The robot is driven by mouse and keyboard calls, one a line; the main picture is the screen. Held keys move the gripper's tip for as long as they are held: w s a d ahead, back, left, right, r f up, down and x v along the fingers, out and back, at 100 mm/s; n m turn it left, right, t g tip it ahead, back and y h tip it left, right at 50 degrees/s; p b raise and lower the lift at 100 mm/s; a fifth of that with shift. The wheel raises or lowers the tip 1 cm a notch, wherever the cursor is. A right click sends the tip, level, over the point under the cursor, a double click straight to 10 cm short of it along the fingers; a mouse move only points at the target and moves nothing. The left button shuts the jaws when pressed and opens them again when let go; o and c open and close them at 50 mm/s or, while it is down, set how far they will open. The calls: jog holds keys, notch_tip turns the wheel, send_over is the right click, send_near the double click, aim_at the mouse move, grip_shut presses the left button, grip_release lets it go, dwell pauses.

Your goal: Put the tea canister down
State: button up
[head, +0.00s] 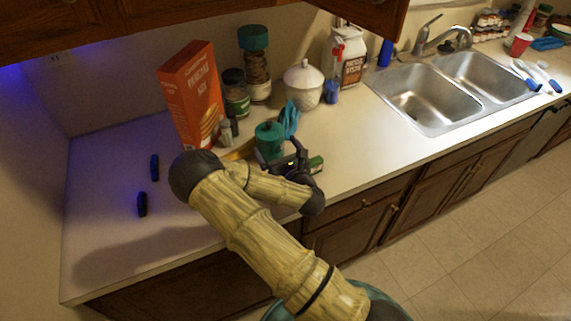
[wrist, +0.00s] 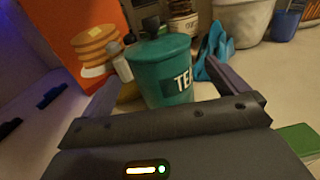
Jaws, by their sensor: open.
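The gripper is open, with one finger on each side of the canister. The canister's base is partly hidden, so I cannot tell whether the fingers touch it.
A red-orange pancake mix box (head: 190,93), jars (head: 236,92), a white lidded pot (head: 304,84) and a blue cloth-like item (head: 289,120) stand behind. A small green box (head: 316,163) lies right of the gripper. Two dark objects (head: 155,168) lie left, with bare counter around them.

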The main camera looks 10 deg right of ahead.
jog(key=b+v, duration=0.1)
jog(key=v, duration=0.5)
jog(key=shift+s, duration=0.35)
jog(key=shift+d, duration=0.1)
